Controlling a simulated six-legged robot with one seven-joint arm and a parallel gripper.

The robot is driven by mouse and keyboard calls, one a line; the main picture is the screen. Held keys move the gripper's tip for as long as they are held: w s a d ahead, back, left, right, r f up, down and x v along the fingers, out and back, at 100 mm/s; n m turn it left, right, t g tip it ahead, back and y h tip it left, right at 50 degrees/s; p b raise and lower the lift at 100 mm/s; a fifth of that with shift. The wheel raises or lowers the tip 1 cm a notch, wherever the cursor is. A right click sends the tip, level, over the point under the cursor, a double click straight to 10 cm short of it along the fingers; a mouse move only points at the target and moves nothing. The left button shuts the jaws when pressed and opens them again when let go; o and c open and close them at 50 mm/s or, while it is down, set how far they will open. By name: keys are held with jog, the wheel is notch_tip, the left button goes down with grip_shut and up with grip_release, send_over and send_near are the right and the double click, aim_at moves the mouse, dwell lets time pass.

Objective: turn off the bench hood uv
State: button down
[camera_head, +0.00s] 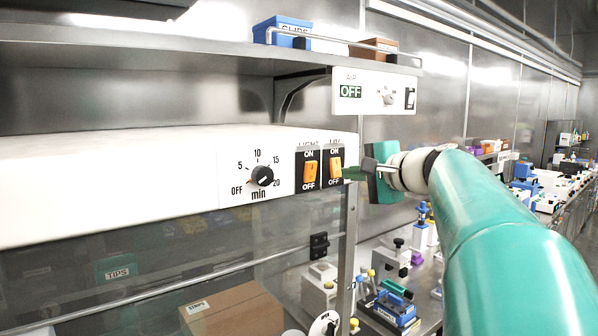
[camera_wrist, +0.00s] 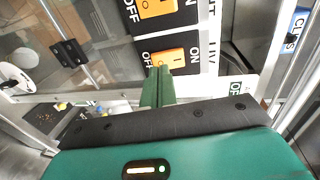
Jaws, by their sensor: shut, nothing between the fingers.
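The bench hood (camera_head: 110,180) is a white box with a control panel at its right end. Its UV switch (camera_head: 336,170) is an orange rocker on a black plate, ON above and OFF below; it also shows in the wrist view (camera_wrist: 172,60). I cannot tell which way it is tipped. My gripper (camera_head: 352,173) is shut and empty, coming from the right. In the wrist view its green fingertips (camera_wrist: 157,72) reach the rocker's lower OFF side and cover part of it. Whether they touch it is unclear.
A similar orange LIGHT rocker (camera_head: 310,171) sits just left, then a timer knob (camera_head: 262,176). An AIR control box (camera_head: 375,92) hangs above under the shelf (camera_head: 200,42). Below, the bench holds small instruments and a cardboard box (camera_head: 235,310).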

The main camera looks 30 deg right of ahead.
jog(key=shift+w+f, duration=0.15)
jog(key=shift+w, duration=0.55)
jog(key=shift+w+f, duration=0.15)
jog(key=shift+w, duration=0.05)
jog(key=shift+f, duration=0.1)
